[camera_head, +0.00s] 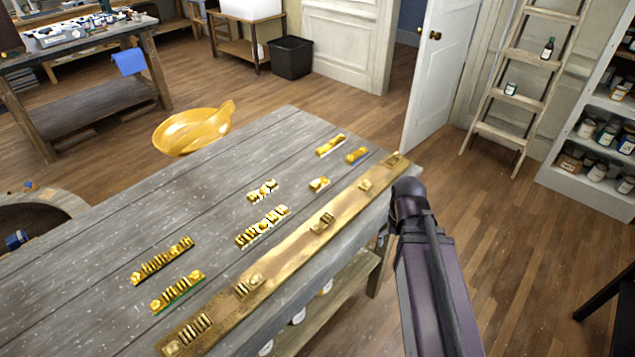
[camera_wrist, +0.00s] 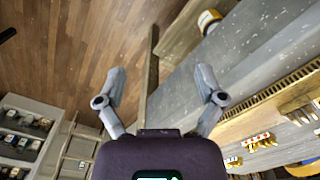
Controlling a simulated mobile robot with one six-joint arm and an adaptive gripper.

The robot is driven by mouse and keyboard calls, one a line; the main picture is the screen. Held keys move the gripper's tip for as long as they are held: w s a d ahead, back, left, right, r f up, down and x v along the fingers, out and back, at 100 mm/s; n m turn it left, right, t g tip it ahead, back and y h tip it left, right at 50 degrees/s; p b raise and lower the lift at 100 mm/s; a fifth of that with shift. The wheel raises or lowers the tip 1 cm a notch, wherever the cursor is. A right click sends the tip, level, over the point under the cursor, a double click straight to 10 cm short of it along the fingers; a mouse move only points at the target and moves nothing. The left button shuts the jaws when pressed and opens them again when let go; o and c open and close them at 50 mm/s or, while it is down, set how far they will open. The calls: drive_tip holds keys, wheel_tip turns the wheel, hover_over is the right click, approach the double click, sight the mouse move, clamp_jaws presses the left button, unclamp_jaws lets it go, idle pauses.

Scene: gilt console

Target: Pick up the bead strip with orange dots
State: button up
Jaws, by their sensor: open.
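Several gilt bead strips lie apart on a grey plank table (camera_head: 150,215) in the head view. They include one with a green edge (camera_head: 178,291), one with a blue part (camera_head: 357,155), and a white-edged one (camera_head: 262,230). Orange dots cannot be made out there. In the wrist view, a small strip with reddish-orange spots (camera_wrist: 259,140) lies at lower right, beside a piece with blue spots (camera_wrist: 233,161). My gripper (camera_wrist: 161,75) is open and empty, its two fingers spread wide near the table edge, away from the strips. In the head view its fingers are hidden.
A long gilt board (camera_head: 275,265) with raised ornaments lies along the table's right edge. A yellow chair (camera_head: 192,130) stands behind the table. A ladder (camera_head: 515,90), a white door (camera_head: 435,70) and a shelf with jars (camera_head: 600,140) stand right. Floor right of the table is mostly clear.

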drive_tip(key=w+a+r+m+p, duration=0.3)
drive_tip(key=w+a+r+p, duration=0.3)
drive_tip(key=w+a, duration=0.4)
drive_tip(key=w+a+r+m+p, duration=0.4)
drive_tip(key=w+a+r+p, duration=0.2)
drive_tip(key=w+a, duration=0.5)
drive_tip(key=w, duration=0.4)
drive_tip(key=shift+w+a+r, duration=0.2)
drive_tip(key=shift+w+a, duration=0.1)
drive_tip(key=shift+w, duration=0.1)
drive_tip(key=shift+f, duration=0.15)
drive_tip(key=b, duration=0.9)
hover_over(320, 180)
drive_tip(key=f, duration=0.5)
drive_tip(key=w+f, duration=0.1)
drive_tip(key=f, duration=0.2)
drive_tip(key=shift+a+f, duration=0.1)
drive_tip(key=shift+f, duration=0.05)
drive_tip(key=shift+s+f, duration=0.1)
drive_tip(key=shift+f, duration=0.05)
drive_tip(key=f+b, duration=0.3)
drive_tip(key=shift+s, duration=0.35)
drive_tip(key=shift+f+b, duration=0.95)
